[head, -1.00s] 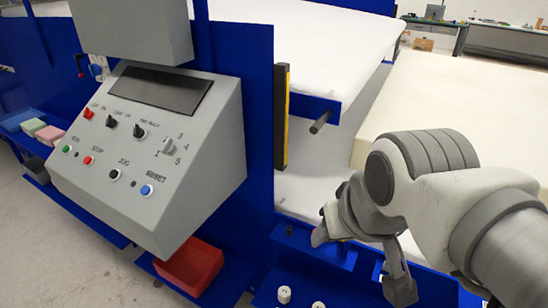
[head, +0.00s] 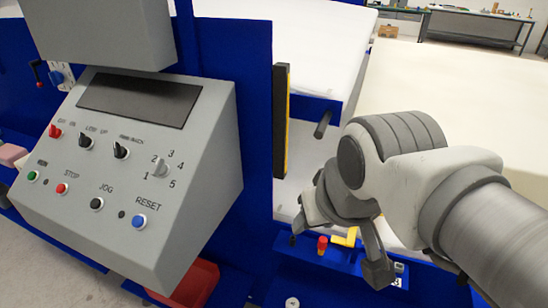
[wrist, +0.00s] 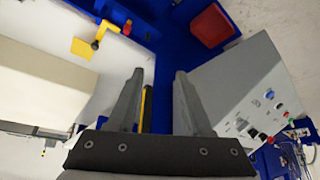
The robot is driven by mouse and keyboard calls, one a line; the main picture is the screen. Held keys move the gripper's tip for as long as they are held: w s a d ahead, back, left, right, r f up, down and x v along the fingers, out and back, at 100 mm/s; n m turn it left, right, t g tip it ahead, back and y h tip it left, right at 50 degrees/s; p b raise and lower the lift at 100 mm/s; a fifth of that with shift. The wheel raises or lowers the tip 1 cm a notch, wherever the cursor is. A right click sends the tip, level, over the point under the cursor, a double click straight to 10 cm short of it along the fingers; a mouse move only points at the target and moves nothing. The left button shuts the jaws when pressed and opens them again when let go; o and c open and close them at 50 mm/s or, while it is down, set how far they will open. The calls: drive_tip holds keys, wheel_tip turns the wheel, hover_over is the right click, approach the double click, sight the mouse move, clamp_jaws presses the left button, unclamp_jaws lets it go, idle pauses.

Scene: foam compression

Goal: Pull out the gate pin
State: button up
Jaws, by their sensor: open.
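A small red-topped knob (head: 322,245) stands on the blue ledge, just left of a bent yellow piece (head: 346,238). Both also show at the upper left of the wrist view, as the red knob (wrist: 126,28) and a yellow handle (wrist: 101,34) with a dark end. I cannot tell for sure which of them is the gate pin. My gripper (wrist: 159,74) is open, with nothing between its fingers, and is apart from both. In the head view my gripper (head: 338,248) is above the ledge and partly hides the area around the yellow piece.
A grey control box (head: 150,170) with knobs and buttons stands at left. A blue post (head: 255,110) with a yellow-black strip (head: 281,120) rises beside it. A red bin (head: 190,283) lies below. A large cream foam block (head: 450,95) fills the right.

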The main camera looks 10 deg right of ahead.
drive_tip(key=shift+o, duration=1.4)
drive_tip(key=w+d+f+m+g, duration=0.2)
drive_tip(key=w+d+f+m, duration=0.2)
drive_tip(key=w+f+m, duration=0.2)
drive_tip(key=w+d+f+m+g, duration=0.1)
drive_tip(key=w+d+f+m, duration=0.3)
drive_tip(key=f+m, duration=0.5)
drive_tip(key=w+d+f+m+g, duration=0.2)
drive_tip(key=w+d+f+m, duration=0.2)
drive_tip(key=w+f+m, duration=0.4)
drive_tip(key=shift+w+d+f+m+g, duration=0.2)
drive_tip(key=shift+w+m+g, duration=0.15)
drive_tip(key=shift+m, duration=0.45)
drive_tip(key=shift+f, duration=0.25)
drive_tip(key=shift+b, duration=0.3)
